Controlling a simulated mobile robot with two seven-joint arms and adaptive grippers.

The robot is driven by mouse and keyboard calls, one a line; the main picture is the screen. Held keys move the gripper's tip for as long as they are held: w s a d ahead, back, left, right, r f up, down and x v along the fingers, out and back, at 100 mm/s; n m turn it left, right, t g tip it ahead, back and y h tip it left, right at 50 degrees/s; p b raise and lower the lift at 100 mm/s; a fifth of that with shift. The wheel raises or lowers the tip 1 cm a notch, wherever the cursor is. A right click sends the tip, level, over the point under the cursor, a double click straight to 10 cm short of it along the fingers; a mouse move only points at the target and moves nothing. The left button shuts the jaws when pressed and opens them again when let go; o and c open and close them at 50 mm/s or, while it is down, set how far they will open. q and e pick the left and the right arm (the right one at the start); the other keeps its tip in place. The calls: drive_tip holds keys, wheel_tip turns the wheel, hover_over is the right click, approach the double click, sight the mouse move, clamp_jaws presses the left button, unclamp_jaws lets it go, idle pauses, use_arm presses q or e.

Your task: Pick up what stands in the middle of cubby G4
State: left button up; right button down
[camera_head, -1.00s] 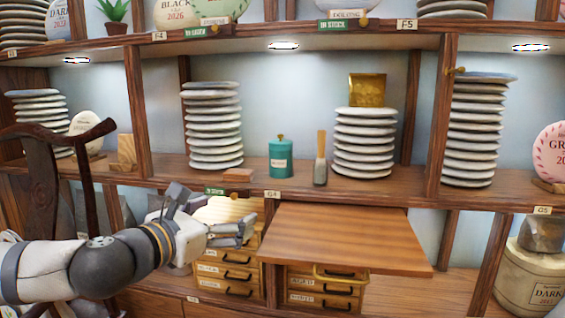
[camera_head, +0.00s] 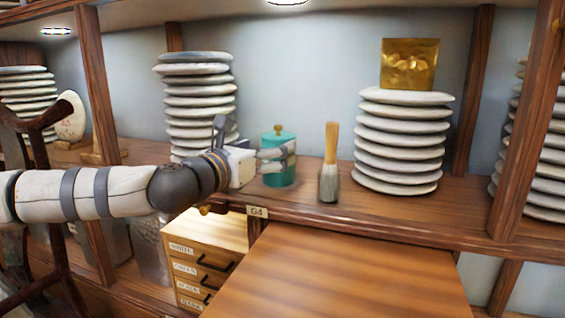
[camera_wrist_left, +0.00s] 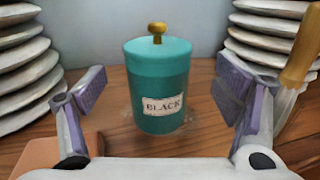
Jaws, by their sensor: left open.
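A teal lidded canister (camera_head: 278,160) with a small gold knob stands upright in the middle of cubby G4, above the G4 label (camera_head: 257,211). In the left wrist view the canister (camera_wrist_left: 158,85) carries a label reading BLACK and stands between my open left fingers. My left gripper (camera_head: 276,158) reaches in from the left at the canister's height. In the left wrist view its fingers (camera_wrist_left: 160,110) lie to either side of the canister with a gap on both sides. In the head view the fingers cover part of the canister. My right gripper is not seen.
A brush (camera_head: 329,165) stands just right of the canister. A stack of pale cakes (camera_head: 400,145) with a gold block (camera_head: 409,64) on top is farther right. Another stack (camera_head: 197,105) rises behind my left wrist. A wooden board (camera_head: 340,270) juts out below the shelf.

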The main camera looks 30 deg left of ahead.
sight(278, 135)
use_arm(q)
drive_tip(key=w, duration=0.5)
drive_tip(key=shift+w+a+r, duration=0.2)
drive_tip(key=shift+w+r, duration=0.1)
drive_tip(key=c, duration=1.4)
drive_tip(key=shift+c, duration=0.2)
drive_tip(key=shift+r, duration=0.15)
